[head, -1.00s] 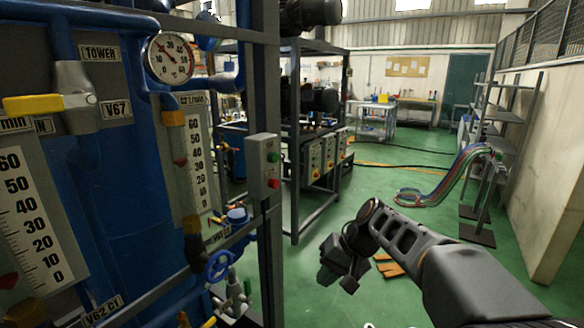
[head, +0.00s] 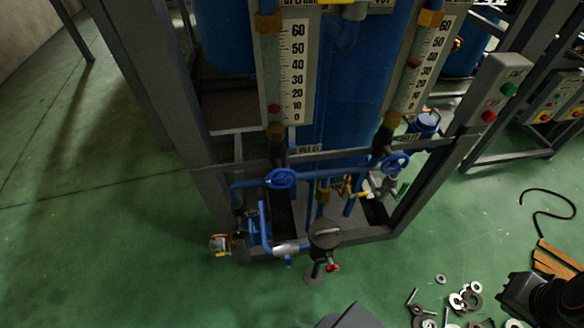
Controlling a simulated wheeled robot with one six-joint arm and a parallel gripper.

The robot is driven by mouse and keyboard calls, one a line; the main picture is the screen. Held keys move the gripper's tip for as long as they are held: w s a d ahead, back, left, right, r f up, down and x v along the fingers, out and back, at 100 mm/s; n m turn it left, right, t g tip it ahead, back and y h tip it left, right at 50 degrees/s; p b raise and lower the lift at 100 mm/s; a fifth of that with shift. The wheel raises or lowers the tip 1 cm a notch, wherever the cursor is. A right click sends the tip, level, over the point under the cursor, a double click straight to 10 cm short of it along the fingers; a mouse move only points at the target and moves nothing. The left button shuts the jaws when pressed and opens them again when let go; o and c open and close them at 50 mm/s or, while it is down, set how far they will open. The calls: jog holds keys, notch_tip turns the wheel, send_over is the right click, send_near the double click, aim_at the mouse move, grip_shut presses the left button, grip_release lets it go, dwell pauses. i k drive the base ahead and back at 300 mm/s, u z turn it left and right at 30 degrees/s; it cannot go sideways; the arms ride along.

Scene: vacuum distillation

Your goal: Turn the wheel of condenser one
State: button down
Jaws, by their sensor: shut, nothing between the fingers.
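Two blue handwheels sit on the blue pipes low on the frame. The left wheel (head: 281,178) is below the left flow scale (head: 290,72). The right wheel (head: 396,162) is below the right flow scale (head: 424,65). In the earlier head view the left scale's plate reads V62 C1 and the right one C2, so the left wheel appears to be condenser one's. The plates are too small to read now. My gripper (head: 515,290) is a dark shape at the lower right, shut and empty, well away from both wheels. Its fingers are hard to make out.
A grey steel frame (head: 405,215) surrounds the pipes. A dark round-topped fitting with a red handle (head: 325,235) stands in front. Washers and rods (head: 465,300) and wooden pieces (head: 557,262) lie at the lower right. Green floor at the left is clear.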

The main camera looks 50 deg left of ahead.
aim_at(280, 178)
jog(key=k, duration=0.5)
jog(key=u, duration=1.45)
jog(key=i, duration=0.35)
jog(key=u, duration=0.4)
